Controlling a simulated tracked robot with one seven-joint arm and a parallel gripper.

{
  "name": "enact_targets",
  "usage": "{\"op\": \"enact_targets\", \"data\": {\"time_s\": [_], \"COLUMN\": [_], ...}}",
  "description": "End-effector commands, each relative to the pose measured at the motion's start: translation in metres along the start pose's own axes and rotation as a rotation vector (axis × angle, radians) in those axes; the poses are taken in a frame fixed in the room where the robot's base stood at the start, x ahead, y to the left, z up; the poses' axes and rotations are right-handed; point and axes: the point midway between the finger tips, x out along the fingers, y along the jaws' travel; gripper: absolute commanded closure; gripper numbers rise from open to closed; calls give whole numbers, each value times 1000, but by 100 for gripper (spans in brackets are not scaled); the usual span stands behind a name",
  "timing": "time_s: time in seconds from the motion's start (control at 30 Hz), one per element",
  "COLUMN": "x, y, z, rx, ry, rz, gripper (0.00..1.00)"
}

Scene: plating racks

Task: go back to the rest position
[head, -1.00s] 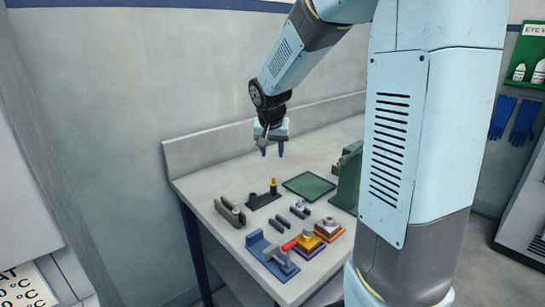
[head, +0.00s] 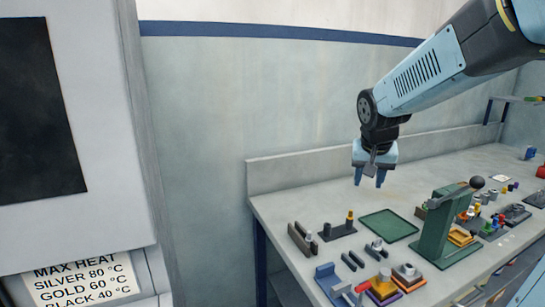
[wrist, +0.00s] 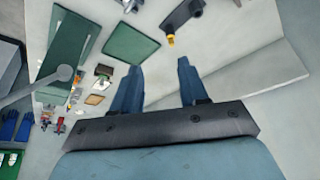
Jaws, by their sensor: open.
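My gripper (head: 370,178) hangs above the back part of the grey workbench (head: 285,178), fingers pointing down. Its two blue fingers are apart, with nothing between them. In the wrist view my gripper (wrist: 158,80) also shows open and empty over the bench top. A green tray (head: 388,225) lies flat on the bench in front of and below the gripper, apart from it. The tray also shows in the wrist view (wrist: 131,42) and looks empty.
A green press (head: 437,228) with a lever and dark knob stands right of the tray. A dark fixture with an orange-tipped pin (head: 349,218), a blue fixture (head: 330,280) and stacked coloured plates (head: 383,287) stand nearby. A grey cabinet (head: 85,130) is at the left. The bench's back strip is clear.

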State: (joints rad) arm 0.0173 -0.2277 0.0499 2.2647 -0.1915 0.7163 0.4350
Motion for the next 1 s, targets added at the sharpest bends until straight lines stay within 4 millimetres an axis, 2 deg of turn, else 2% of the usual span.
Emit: {"op": "enact_targets", "data": {"time_s": [0.03, 0.2, 0.5, 0.73, 1.0], "x": [-13, -44, -85, -100, -103], "y": [4, 16, 34, 42, 44], "z": [10, 44, 110, 148, 160], "rx": [-13, -66, -168, -229, -252], "ry": [9, 23, 53, 70, 74], "rz": [-7, -32, -86, -123, -135], "gripper": [57, 57, 57, 57, 57]}}
